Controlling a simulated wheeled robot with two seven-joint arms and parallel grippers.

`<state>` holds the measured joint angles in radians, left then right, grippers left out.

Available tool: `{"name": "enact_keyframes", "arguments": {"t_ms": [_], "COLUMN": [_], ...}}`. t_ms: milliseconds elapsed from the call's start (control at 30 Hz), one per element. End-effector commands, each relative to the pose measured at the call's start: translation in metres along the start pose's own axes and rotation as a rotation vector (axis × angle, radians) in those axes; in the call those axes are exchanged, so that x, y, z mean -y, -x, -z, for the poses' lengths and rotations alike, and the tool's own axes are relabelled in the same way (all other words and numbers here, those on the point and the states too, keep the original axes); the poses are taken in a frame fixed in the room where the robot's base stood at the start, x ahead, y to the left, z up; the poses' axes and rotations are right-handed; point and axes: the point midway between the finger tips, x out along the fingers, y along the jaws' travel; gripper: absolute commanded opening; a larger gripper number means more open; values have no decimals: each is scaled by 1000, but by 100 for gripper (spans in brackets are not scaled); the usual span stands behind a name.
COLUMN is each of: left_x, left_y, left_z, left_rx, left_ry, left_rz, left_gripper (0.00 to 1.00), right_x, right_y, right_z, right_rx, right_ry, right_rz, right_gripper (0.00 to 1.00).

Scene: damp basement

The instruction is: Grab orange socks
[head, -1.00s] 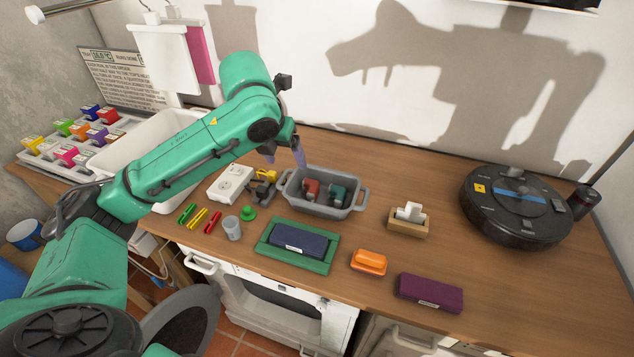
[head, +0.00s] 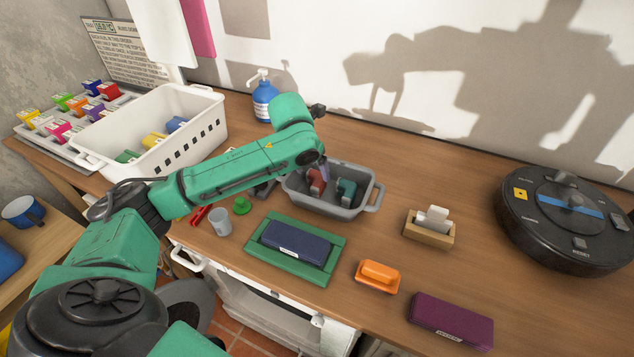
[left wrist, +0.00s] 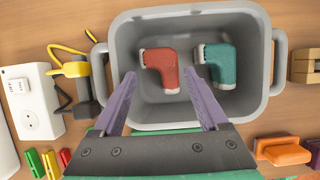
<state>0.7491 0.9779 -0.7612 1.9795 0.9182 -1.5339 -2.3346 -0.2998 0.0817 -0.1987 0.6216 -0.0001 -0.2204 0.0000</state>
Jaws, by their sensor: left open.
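An orange-red sock-shaped piece (left wrist: 161,66) with white ends lies in the grey bin (left wrist: 185,112), to the left of a similar teal piece (left wrist: 217,62). In the head view the orange-red piece (head: 317,183) and the teal piece (head: 346,189) sit low in the bin (head: 371,198). My left gripper (head: 323,170) is over the bin, open and empty. In the left wrist view my left gripper (left wrist: 160,78) has its purple fingers spread to either side of the orange-red piece, seemingly above it. My right gripper is not in view.
An orange block (head: 378,274), a purple case (head: 450,321), a navy case on a green mat (head: 258,254) and a wooden holder (head: 428,234) stand in front and right. A black round device (head: 565,225) is far right. A white basket (head: 205,128) stands left.

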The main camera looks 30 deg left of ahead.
Motion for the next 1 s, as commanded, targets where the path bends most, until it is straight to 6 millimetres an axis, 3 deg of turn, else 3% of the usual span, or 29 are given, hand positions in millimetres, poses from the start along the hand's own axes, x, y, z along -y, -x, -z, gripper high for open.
{"name": "enact_keyframes", "arguments": {"t_ms": [200,467,600,633,1000], "left_x": [-1,-1,-1,-1,-1], "left_y": [-40,-47,-47,-47,-39], "left_z": [-1,-1,-1,-1,-5], "left_rx": [-4,0,0,0,1], "left_ry": [1,-1,-1,-1,0], "left_rz": [1,0,0,0,1], "left_gripper": [76,76,23,14,14], "right_x": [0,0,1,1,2], "right_y": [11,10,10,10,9], "right_z": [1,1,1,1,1], "right_rx": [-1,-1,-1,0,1], "right_ry": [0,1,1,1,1], "right_rz": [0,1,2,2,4], "right_gripper": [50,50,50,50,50]}}
